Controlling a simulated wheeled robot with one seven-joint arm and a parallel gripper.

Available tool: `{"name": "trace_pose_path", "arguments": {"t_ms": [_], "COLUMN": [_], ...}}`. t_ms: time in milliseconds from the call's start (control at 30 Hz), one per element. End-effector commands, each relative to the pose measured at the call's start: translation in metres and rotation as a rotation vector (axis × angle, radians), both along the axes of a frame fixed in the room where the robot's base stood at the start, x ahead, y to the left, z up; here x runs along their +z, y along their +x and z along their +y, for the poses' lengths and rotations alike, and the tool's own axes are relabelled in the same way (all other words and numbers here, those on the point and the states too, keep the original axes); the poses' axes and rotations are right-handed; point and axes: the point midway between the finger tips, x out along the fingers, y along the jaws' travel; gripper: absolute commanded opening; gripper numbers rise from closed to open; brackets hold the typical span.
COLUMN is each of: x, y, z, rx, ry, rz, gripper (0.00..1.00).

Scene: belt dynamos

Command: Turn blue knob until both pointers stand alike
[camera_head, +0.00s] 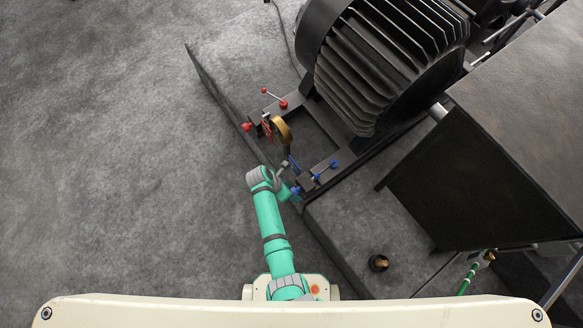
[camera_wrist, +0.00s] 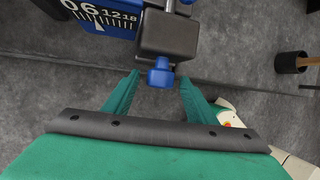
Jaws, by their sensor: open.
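In the wrist view a blue knob (camera_wrist: 160,74) sits on the end of a dark block (camera_wrist: 168,35), between the tips of my open gripper (camera_wrist: 159,82). I cannot tell whether either finger touches it. A blue scale plate (camera_wrist: 125,22) with white numbers and ticks is at the top left, partly cut off. In the head view my gripper (camera_head: 290,188) is at the near end of the machine's frame, by a blue knob (camera_head: 296,190).
Other blue knobs (camera_head: 333,163) and red knobs (camera_head: 283,104) sit along the frame. A brass-coloured wheel (camera_head: 283,130) stands behind my gripper. A large finned motor (camera_head: 385,60) and a dark cabinet (camera_head: 450,180) are to the right. The floor at left is clear.

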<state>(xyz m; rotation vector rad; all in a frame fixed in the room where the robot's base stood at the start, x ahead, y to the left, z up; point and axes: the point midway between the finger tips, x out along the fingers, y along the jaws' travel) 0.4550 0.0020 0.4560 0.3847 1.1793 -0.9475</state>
Motion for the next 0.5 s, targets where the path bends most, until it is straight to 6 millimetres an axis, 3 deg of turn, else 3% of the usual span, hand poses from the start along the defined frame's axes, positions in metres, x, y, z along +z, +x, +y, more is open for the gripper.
{"name": "trace_pose_path", "arguments": {"t_ms": [267,433,500], "x": [-0.0012,-0.0011,-0.0011], "y": [-0.0001,-0.0002,-0.0003], "z": [-0.0006,-0.0006,-0.0005], "rx": [0.000,0.000,0.000], "ry": [0.000,0.000,-0.001], "rz": [0.000,0.000,0.001], "gripper": [0.51,0.11,0.10]}}
